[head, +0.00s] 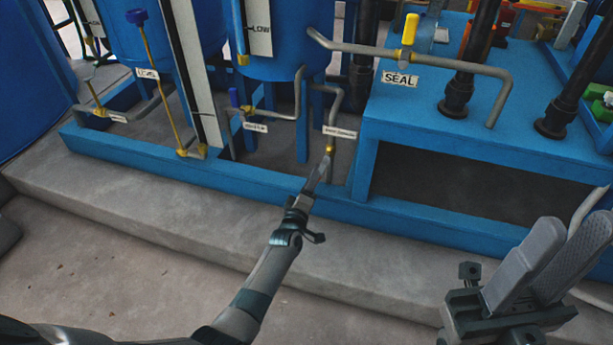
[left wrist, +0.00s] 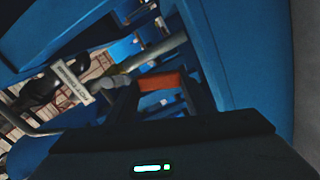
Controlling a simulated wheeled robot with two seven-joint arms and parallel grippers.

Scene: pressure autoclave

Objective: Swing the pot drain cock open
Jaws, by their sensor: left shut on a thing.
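The pot drain cock (head: 331,148) is a small brass-coloured valve on a thin grey pipe below the blue pot, beside a white label (head: 339,133). My left gripper (head: 326,166) reaches it from below in the head view and hides most of its handle. In the left wrist view an orange handle (left wrist: 160,81) lies between the fingers of my left gripper (left wrist: 160,92), which is shut on it. The grey pipe (left wrist: 165,48) and a tilted label (left wrist: 73,82) show beside it. My right gripper (head: 545,262) is at the lower right, away from the cock; its finger gap is unclear.
A blue frame rail (head: 250,178) runs in front of the pipes, above a concrete step (head: 180,222). A blue-handled valve (head: 234,98) is left of the cock. A blue bench (head: 420,110) with a yellow-handled SEAL valve (head: 409,30) stands right.

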